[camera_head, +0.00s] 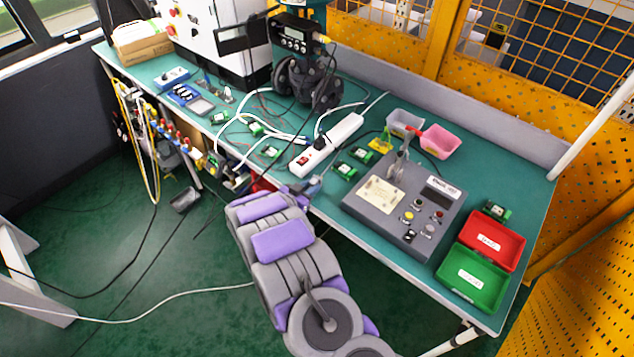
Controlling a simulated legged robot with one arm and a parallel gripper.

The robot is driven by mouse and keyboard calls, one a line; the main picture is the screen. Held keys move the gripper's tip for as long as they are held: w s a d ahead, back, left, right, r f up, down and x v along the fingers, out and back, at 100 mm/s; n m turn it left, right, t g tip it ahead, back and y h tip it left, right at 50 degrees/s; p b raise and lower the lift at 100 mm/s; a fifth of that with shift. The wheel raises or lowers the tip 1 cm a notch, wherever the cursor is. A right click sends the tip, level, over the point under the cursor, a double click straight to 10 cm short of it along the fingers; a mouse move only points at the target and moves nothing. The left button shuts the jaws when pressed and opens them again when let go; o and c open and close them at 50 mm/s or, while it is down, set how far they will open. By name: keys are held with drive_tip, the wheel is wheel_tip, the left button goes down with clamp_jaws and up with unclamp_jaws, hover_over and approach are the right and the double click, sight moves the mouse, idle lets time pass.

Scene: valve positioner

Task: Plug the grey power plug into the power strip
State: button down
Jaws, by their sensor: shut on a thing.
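The white power strip (340,138) lies diagonally on the green table, with its red switch at the near end. A black plug (320,143) sits in it near the switch. My gripper (314,184) is at the table's front edge, nearer to me than the strip and apart from it. It is shut on a small grey thing, which looks like the grey power plug (318,180). My arm partly hides the grip, and the plug's prongs are too small to make out.
A grey control box (405,205) stands right of the gripper, with green boards (343,170) between. Red (487,240) and green (470,278) trays are at right. White cables (285,135) cross the table left of the strip. A dark machine (308,80) stands behind.

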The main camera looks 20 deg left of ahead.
sight(311, 184)
drive_tip(key=shift+s+a+r+p, duration=0.3)
drive_tip(key=shift+s+r, duration=0.35)
drive_tip(key=shift+s, duration=0.25)
drive_tip(key=shift+s+a+r+p, duration=0.15)
drive_tip(key=shift+s+a+r, duration=0.1)
drive_tip(key=shift+s+r, duration=0.5)
drive_tip(key=shift+s+f, duration=0.1)
drive_tip(key=shift+f, duration=0.05)
